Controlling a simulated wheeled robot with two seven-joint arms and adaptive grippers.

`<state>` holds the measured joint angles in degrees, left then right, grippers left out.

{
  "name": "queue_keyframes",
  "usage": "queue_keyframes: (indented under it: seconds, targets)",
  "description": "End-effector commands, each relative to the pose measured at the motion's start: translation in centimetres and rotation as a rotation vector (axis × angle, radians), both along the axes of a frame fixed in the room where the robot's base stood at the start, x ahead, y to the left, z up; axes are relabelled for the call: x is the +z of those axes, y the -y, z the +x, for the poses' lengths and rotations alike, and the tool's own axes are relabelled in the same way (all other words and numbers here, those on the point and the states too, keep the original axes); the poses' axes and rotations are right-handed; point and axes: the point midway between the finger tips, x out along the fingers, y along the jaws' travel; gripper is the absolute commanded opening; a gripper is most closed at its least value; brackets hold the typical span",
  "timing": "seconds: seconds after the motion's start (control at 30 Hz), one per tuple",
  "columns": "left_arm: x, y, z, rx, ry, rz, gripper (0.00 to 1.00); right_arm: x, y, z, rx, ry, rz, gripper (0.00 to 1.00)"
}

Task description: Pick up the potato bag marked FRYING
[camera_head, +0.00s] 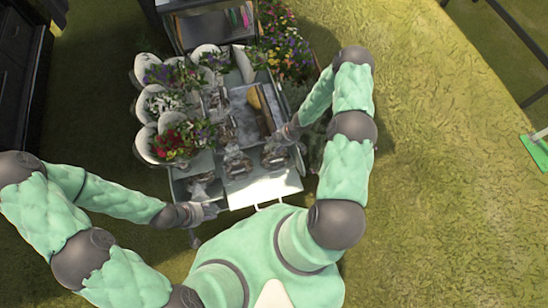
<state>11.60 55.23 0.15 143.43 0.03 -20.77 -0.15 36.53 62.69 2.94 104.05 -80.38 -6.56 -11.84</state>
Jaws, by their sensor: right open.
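Several small bags with brownish contents stand on the grey cart (265,190); their markings are too small to read, so I cannot tell which says FRYING. One bag (237,162) stands near the middle, another bag (274,155) to its right, and a third bag (202,185) at the front left. My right gripper (284,134) is open over the cart's right side, just above the right bag in the picture. My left gripper (203,212) is at the cart's front left corner, below the front left bag; its fingers are too small to read.
White pots of flowers (165,104) crowd the cart's left side. More flowers (286,50) grow at the upper right. A brown, log-like item (264,112) lies on the cart. A dark shelf (210,25) stands behind. Open grass (440,170) lies to the right.

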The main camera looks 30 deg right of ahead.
Motion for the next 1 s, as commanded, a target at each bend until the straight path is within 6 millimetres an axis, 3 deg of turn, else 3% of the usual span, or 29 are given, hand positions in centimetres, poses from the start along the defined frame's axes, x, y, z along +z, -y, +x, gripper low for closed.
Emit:
queue_keyframes:
  seconds: [0.3,0.67,0.87,1.0]
  targets:
    - [-2.1,0.0,0.0,0.0,0.0,0.0,0.4,-4.1,-0.6,1.0,0.0,-0.001,0.001,0.57]
    - [-2.2,0.0,0.0,0.0,0.0,0.0,0.4,-4.7,-0.8,1.2,0.0,0.0,0.0,0.57]
    - [-2.2,0.0,0.0,0.0,0.001,0.0,0.4,-4.7,-0.8,1.2,0.0,0.0,0.0,0.04]
    - [-2.2,0.0,0.0,0.0,0.0,0.0,0.4,-4.6,-0.8,1.2,0.0,0.001,-0.001,0.0]
